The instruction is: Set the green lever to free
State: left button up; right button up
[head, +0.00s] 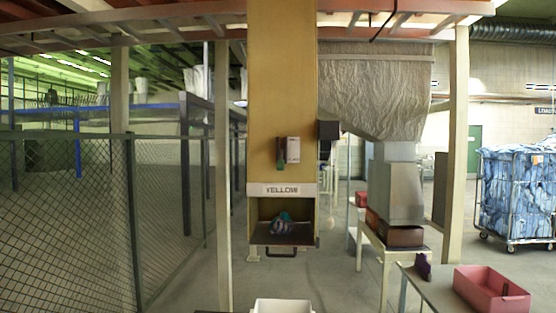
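The green lever (280,154) is on the front of a tall yellow cabinet (281,90) in the middle of the head view. It hangs roughly vertical just left of a small white plate (293,150). The plate's lettering is too small to read, so I cannot tell which setting the lever is at. Neither of my grippers is in view, and nothing touches the lever.
Below a "YELLOW" sign (282,190), a teal and purple item lies in an open bay (270,240). A mesh fence (70,220) stands left. A table with a pink bin (490,290) and a caged cart (515,195) stand right. A white box (282,305) is at bottom centre.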

aim_at(280, 162)
jog(key=i+l+u, duration=0.3)
jog(key=i+l, duration=0.2)
jog(key=i, duration=0.25)
jog(key=i+l+u, duration=0.35)
jog(key=i+l, duration=0.3)
jog(key=i+l+u, duration=0.3)
jog(key=i+l, duration=0.3)
jog(key=l, duration=0.2)
